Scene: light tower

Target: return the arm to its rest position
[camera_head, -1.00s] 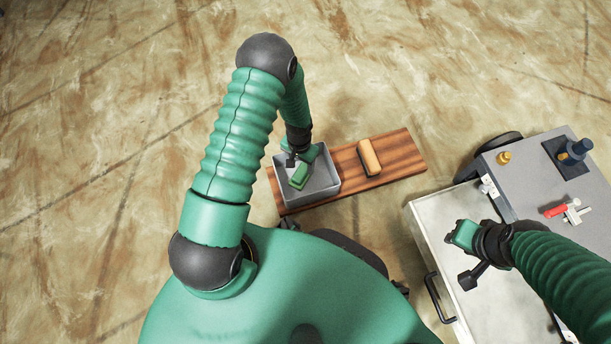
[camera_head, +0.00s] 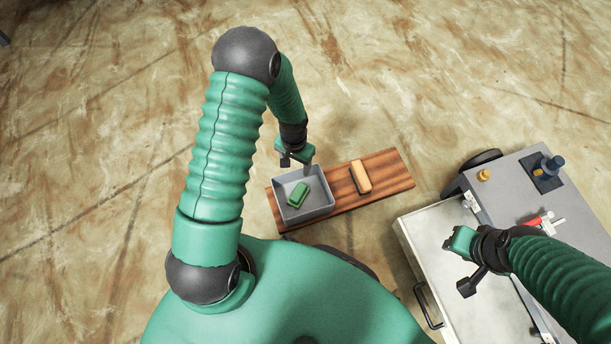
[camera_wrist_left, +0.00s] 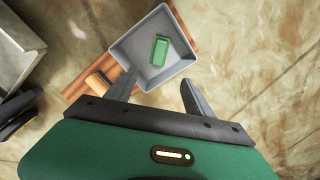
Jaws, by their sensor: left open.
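My left gripper (camera_head: 296,162) is over the far edge of a grey open bin (camera_head: 285,211). In the left wrist view its two fingers (camera_wrist_left: 157,90) are spread with nothing between them. A green block (camera_head: 298,194) lies inside the bin, and it also shows in the left wrist view (camera_wrist_left: 160,50), apart from the fingers. My right gripper (camera_head: 462,262) hangs over the open drawer of a grey cabinet; its fingertips are too small and dark to tell their opening.
The left floor is clear.

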